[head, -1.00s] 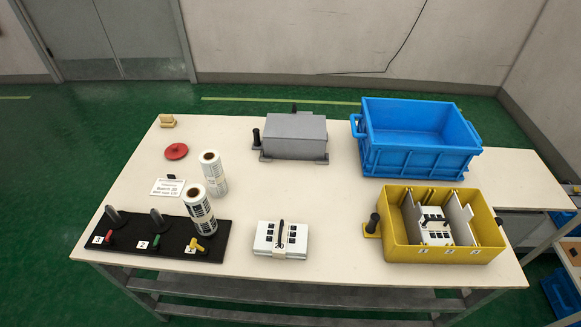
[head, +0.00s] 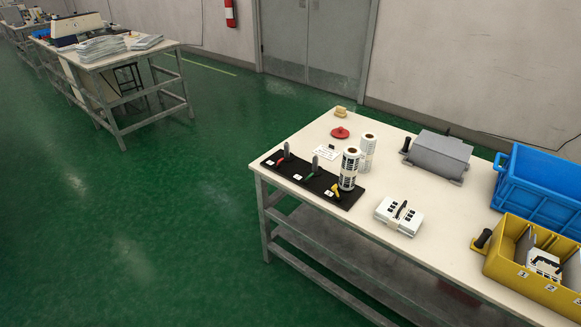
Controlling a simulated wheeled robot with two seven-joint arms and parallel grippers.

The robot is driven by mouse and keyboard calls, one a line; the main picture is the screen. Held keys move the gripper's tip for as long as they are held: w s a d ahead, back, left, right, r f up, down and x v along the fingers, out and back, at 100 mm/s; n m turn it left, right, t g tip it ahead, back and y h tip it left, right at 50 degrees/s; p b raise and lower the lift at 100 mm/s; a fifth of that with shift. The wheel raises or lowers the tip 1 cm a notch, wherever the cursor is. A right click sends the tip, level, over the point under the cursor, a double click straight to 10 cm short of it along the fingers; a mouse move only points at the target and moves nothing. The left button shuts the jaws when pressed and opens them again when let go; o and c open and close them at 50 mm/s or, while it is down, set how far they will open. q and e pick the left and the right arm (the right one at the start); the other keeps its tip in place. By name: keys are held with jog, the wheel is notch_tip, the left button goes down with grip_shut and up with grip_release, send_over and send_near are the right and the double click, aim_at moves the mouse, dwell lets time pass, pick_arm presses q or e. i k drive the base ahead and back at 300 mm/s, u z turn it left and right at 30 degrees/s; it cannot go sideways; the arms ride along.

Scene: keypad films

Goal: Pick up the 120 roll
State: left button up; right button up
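Two white film rolls with dark printed marks stand upright close together on the table. The front roll (head: 349,170) is on the right end of a black peg board (head: 320,190), by the yellow lever. The rear roll (head: 368,150) stands just behind it, partly hidden by the front one. I cannot read which of them is the 120 roll. Neither of my grippers is in view.
The board has two bare pegs and red, green and yellow levers. A white card (head: 327,152), red disc (head: 340,132), white film stack (head: 398,216), grey box (head: 441,155), blue crate (head: 540,190) and yellow bin (head: 530,284) share the table (head: 300,138). Green floor lies clear at left.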

aim_at(368, 140)
jog(key=u, duration=0.85)
jog(key=i, duration=1.45)
jog(key=z, duration=0.9)
